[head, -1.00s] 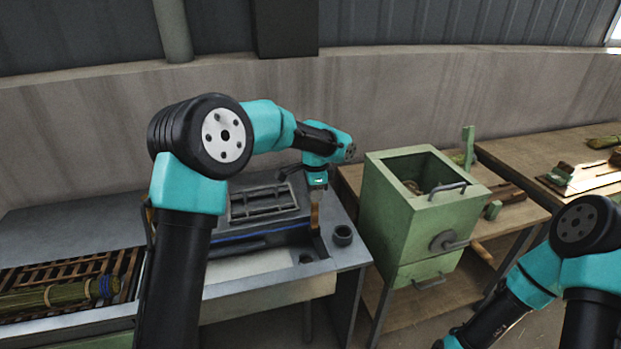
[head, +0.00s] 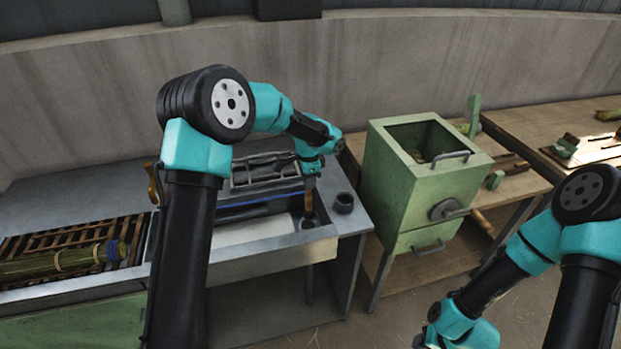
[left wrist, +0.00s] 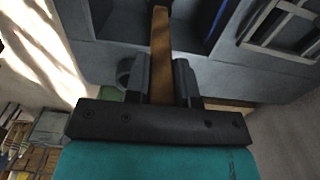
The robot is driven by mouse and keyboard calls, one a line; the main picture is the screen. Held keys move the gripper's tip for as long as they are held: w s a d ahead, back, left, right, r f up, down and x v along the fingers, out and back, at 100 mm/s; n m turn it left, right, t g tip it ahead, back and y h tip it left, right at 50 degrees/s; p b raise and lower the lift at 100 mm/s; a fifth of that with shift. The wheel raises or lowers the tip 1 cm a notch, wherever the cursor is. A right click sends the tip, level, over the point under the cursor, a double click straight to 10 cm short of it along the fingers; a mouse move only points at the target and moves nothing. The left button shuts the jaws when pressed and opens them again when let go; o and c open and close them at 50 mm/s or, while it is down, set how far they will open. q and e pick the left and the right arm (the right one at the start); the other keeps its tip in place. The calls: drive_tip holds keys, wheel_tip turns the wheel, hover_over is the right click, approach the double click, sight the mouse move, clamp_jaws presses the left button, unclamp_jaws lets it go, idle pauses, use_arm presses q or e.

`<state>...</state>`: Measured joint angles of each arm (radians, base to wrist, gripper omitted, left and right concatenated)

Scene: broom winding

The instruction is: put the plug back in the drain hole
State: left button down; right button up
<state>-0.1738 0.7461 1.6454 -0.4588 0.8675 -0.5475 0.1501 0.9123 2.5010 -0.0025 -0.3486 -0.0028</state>
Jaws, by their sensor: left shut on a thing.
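My left gripper (head: 311,182) hangs over the right end of the metal trough and points down. It is shut on a long brown wooden piece (head: 309,203), which I take to be the plug. In the left wrist view the brown piece (left wrist: 160,50) runs out from between the two dark fingers (left wrist: 160,80). Below its lower end in the head view is a small dark round feature (head: 308,222), likely the drain hole. I cannot tell whether the piece touches it. My right gripper's fingers are out of frame.
A dark round cup (head: 343,203) stands close by on the counter's right end. A metal rack (head: 262,172) lies behind the trough. A bound straw bundle (head: 60,263) lies on a slatted grate at left. A green box (head: 400,200) stands to the right.

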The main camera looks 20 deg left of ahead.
sight(309, 194)
use_arm(q)
drive_tip(key=shift+f, duration=3.45)
drive_tip(key=c, duration=1.2)
unclamp_jaws()
drive_tip(key=shift+c, duration=0.2)
drive_tip(key=shift+r, duration=0.1)
drive_tip(key=shift+r, duration=5.4)
drive_tip(key=shift+f, duration=0.1)
